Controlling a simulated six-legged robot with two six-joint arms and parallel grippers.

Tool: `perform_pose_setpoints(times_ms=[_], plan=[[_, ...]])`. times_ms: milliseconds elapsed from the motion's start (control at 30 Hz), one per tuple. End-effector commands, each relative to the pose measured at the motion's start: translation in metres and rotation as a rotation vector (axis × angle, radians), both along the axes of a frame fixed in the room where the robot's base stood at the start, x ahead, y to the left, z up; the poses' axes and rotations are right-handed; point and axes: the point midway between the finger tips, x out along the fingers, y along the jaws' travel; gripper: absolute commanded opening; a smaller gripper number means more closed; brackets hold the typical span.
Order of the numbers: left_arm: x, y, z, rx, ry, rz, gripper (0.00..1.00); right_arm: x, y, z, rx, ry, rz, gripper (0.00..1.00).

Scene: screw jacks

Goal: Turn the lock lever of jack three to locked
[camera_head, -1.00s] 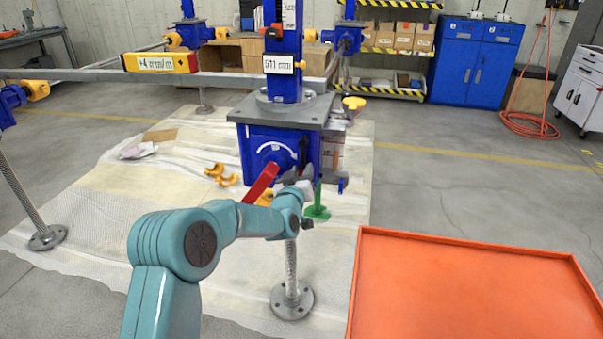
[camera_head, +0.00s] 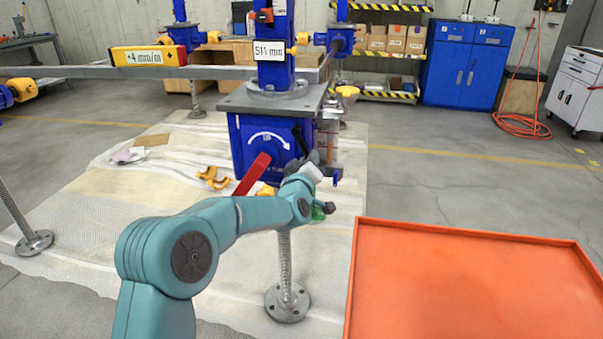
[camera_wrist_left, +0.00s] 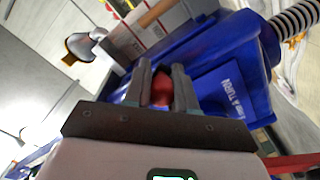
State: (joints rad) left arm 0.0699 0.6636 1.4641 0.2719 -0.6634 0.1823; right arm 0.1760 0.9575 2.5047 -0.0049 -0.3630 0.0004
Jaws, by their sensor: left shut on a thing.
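The jack in front of me has a blue housing (camera_head: 240,135) with a white curved arrow on its front. A red bar (camera_head: 253,174) slants down and left from that front. My left gripper (camera_head: 302,163) is at the lower right of the housing, partly hidden by its own wrist. In the left wrist view my left gripper (camera_wrist_left: 160,85) is shut on a red handle (camera_wrist_left: 161,88) beside a blue face marked with TURN. This handle seems to be the lock lever; its far end and its lock marks are hidden. My right gripper is in neither view.
A sign reading 511 mm (camera_head: 271,50) is on the blue column above. A large orange tray (camera_head: 470,226) fills the lower right. Yellow clips (camera_head: 212,178) lie on the pale floor sheet (camera_head: 120,240). A round metal foot (camera_head: 287,302) stands below my arm.

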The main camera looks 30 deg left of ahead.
Motion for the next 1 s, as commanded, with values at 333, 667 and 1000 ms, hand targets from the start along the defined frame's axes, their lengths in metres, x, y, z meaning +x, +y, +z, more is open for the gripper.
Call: perform_pose_setpoints(times_ms=[333,667,1000], plan=[[0.005,-0.02,0.011,-0.326,-0.083,0.005,0.0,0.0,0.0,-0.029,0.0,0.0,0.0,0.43],[0.009,-0.035,0.032,-0.628,-0.158,0.004,0.0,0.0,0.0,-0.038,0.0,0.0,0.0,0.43],[0.012,-0.043,0.054,-0.906,-0.228,0.005,0.0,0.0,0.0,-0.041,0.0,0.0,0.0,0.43]])
